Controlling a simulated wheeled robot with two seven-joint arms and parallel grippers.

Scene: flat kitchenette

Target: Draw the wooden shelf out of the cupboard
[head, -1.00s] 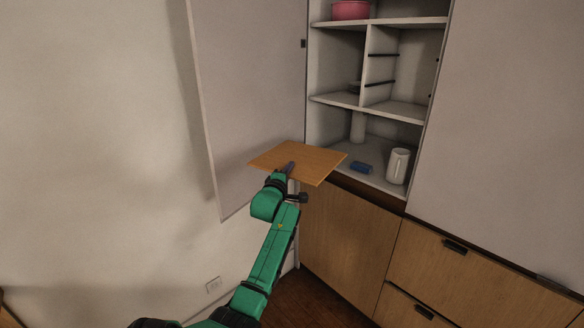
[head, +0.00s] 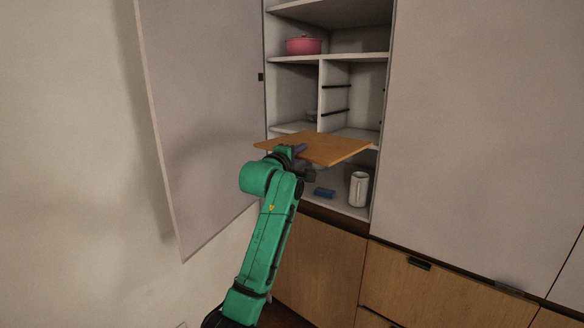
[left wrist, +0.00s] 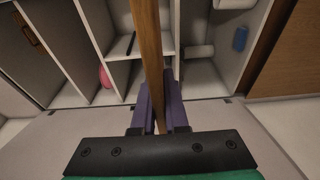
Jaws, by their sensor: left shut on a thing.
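The wooden shelf (head: 325,149) is a thin, flat, orange-brown board. It shows in front of the open cupboard (head: 392,60), at about the height of the white middle shelf; I cannot tell whether its far edge is inside the opening. My left gripper (head: 298,150) is shut on the board's near edge. In the left wrist view the board (left wrist: 148,50) is seen edge-on between the purple fingers of the left gripper (left wrist: 160,108). The board hides part of the cupboard's lower compartment. My right gripper is out of view.
The cupboard door (head: 205,110) stands open at left. A pink pot (head: 304,45) sits on an upper shelf. Wooden drawers (head: 430,290) are below.

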